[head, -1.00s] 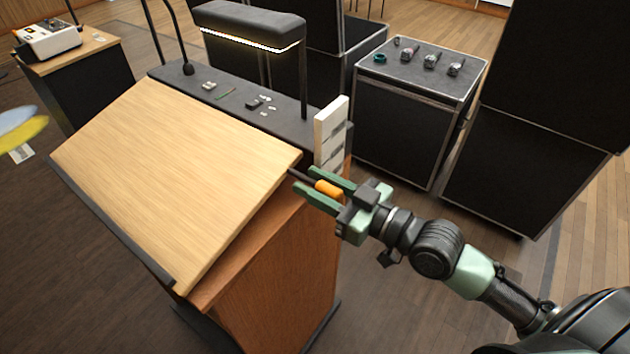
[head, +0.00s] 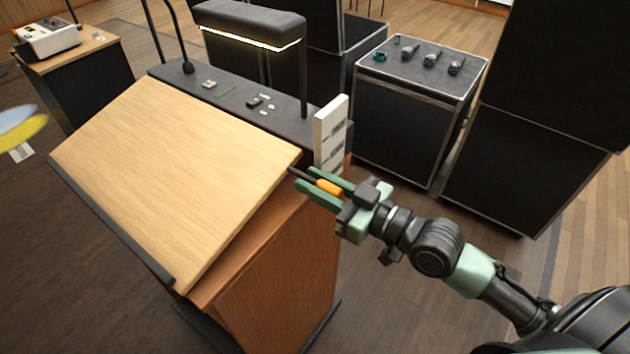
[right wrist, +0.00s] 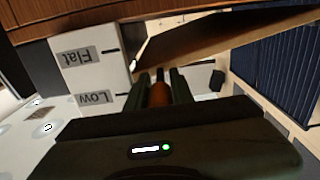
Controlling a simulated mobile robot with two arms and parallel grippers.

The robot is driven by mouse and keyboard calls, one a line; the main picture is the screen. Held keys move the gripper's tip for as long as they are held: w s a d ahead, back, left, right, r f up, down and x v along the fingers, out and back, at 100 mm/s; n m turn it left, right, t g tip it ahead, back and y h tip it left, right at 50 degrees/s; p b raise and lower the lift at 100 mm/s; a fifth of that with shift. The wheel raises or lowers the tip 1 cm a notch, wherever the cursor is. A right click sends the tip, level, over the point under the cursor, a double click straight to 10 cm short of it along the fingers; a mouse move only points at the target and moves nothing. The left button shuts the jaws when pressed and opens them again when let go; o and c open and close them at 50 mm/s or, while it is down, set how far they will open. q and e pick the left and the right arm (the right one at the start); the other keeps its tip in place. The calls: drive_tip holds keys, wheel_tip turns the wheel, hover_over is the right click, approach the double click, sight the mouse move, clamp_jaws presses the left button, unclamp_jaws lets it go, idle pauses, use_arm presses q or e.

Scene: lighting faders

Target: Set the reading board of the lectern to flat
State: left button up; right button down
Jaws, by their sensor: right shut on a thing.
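The lectern's reading board (head: 175,165) is pale wood and slopes down toward the near left, with its right edge raised above the brown cabinet (head: 275,270). A dark rod with an orange handle (head: 329,187) sticks out at the board's upper right corner. My right gripper (head: 309,182) is shut around this handle, which also shows between the fingers in the right wrist view (right wrist: 159,94). A white notched plate (head: 330,135) stands beside it. In the right wrist view its labels "Flat" (right wrist: 84,56) and "Low" (right wrist: 95,98) appear upside down. I cannot tell which notch the rod is at.
A black lamp (head: 250,24) and small items stand on the lectern's dark rear shelf (head: 285,122). A black case (head: 410,125) with microphones on top is behind to the right, beside tall black boxes (head: 540,130). A side table (head: 80,60) is at the far left.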

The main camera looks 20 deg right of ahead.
idle(0.8)
wheel_tip(320, 180, down, 6)
drive_tip(key=m+b, duration=0.1)
drive_tip(key=b, duration=0.2)
drive_tip(key=shift+d+b, duration=0.2)
drive_tip(key=shift+b, duration=0.1)
drive_tip(key=shift+w+f, duration=0.1)
drive_tip(key=c, duration=1.5)
unclamp_jaws()
drive_tip(key=shift+d, duration=0.1)
drive_tip(key=shift+b+v, duration=0.65)
drive_tip(key=shift+v, duration=3.2)
